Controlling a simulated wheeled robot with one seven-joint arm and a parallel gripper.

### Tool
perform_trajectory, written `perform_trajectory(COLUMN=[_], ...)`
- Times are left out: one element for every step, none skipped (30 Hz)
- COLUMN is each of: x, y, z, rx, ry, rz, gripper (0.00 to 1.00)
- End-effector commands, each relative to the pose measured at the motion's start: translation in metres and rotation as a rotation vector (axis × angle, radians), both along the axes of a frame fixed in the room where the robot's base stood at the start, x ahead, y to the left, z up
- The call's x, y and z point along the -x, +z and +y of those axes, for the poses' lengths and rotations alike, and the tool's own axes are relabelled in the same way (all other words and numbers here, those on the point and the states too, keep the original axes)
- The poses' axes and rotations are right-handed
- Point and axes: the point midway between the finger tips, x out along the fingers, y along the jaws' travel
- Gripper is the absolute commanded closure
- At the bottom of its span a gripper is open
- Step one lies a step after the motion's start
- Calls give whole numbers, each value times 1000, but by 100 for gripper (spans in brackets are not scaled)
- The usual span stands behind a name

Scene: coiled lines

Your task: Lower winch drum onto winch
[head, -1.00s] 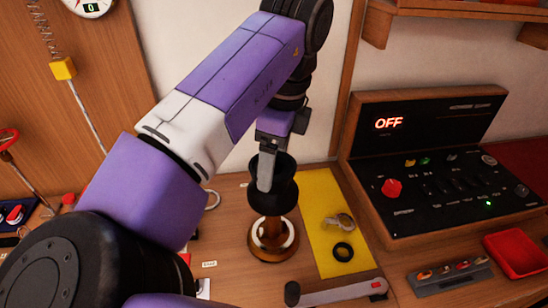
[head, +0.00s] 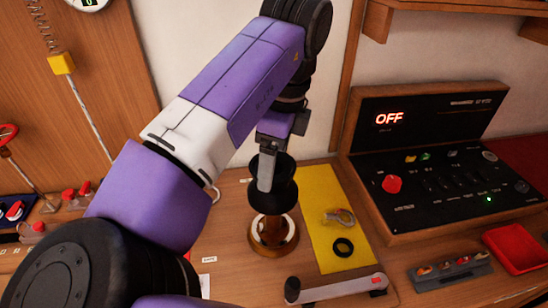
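The winch drum (head: 278,196) is a black, waisted spool, upright in the head view. My gripper (head: 267,172) points down at its top, with one grey finger against the drum's near upper side. The other finger is hidden, but the gripper appears shut on the drum. The drum covers the upper part of the winch, so I cannot tell whether the two touch.
A yellow mat (head: 323,202) right of the winch carries a shackle (head: 340,217) and a black ring (head: 343,247). A winch handle (head: 335,290) lies in front. A black control panel (head: 440,165) reading OFF and a red tray (head: 517,248) stand to the right.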

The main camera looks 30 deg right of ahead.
Motion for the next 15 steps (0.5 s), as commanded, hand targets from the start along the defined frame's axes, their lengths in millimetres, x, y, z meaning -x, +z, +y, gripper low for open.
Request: perform_trajectory(x=[0,0,0,0,0,0,0,0,0,0,0,0,0,0,0], y=[-1,-2,-3,-4,-5,-6,-6,-7,-8,-9,-10,-11,-12,-12,-13], z=[0,0,0,0,0,0,0,0,0,0,0,0,0,0,0], rx=[0,0,0,1,1,1,1,1,1,1,1,1,1,1,1], ry=[0,0,0,0,0,0,0,0,0,0,0,0,0,0,0], rz=[-1,-1,-1,-1,-1,-1,-1,-1,-1,-1,-1,-1,-1,-1,-1], gripper=[79,79,79,79,79,79,79,79,79,79,79,79,79,79,79])
